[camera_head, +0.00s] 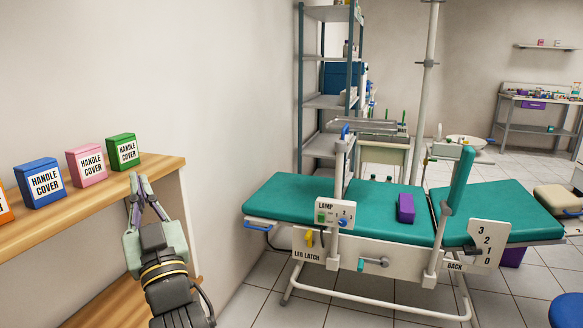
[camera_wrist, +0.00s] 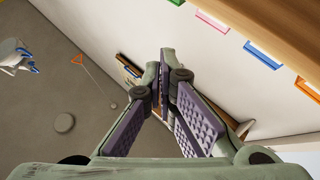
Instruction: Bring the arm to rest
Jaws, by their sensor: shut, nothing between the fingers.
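My gripper (camera_head: 135,180) is at the lower left in the head view, beside the edge of the wooden wall shelf and below the green box. Its fingers point up and meet at the tips. The wrist view shows my gripper (camera_wrist: 165,62) with its purple pads coming together at the tips and nothing held. My arm runs down from it to the bottom edge of the head view.
Handle-cover boxes in green (camera_head: 122,151), pink (camera_head: 87,164) and blue (camera_head: 40,183) stand on the wooden shelf (camera_head: 165,166). Tiled floor lies between my arm and the chair.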

